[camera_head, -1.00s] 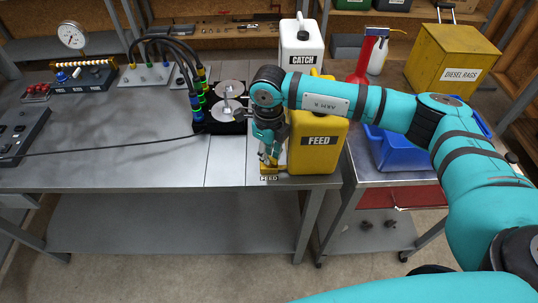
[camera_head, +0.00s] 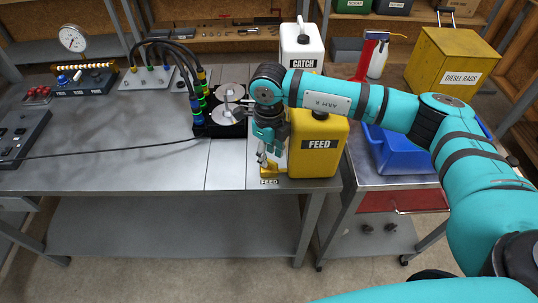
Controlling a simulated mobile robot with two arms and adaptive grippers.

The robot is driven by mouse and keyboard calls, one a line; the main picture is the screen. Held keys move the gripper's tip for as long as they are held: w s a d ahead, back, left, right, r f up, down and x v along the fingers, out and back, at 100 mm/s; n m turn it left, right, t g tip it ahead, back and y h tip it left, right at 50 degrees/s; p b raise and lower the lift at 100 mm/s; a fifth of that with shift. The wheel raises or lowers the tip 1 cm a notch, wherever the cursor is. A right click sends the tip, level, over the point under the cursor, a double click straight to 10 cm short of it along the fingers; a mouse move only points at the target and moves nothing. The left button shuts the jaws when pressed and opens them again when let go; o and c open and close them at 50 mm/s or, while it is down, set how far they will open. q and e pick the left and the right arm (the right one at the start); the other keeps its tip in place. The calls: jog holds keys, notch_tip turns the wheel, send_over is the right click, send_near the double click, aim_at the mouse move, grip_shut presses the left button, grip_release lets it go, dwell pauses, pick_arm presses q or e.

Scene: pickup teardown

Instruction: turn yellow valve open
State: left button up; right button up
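A yellow valve (camera_head: 270,172) sits low at the front left of the yellow FEED can (camera_head: 316,146), above a small FEED label at the table's front edge. My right gripper (camera_head: 263,158) points down at the valve from above, its fingertips beside or just over it. The fingers are small and partly overlap the valve, so I cannot tell whether they touch it or how far apart they are. My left gripper is not in view.
A white CATCH can (camera_head: 302,46) stands behind my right arm. A black unit with two round discs (camera_head: 229,114) and colored hoses stands to the left. A blue bin (camera_head: 397,150) is on the right cart. The left front table top (camera_head: 120,160) is mostly clear, crossed by a cable.

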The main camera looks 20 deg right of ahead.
aim_at(269, 159)
notch_tip(269, 159, up, 11)
jog(key=shift+f, duration=0.2)
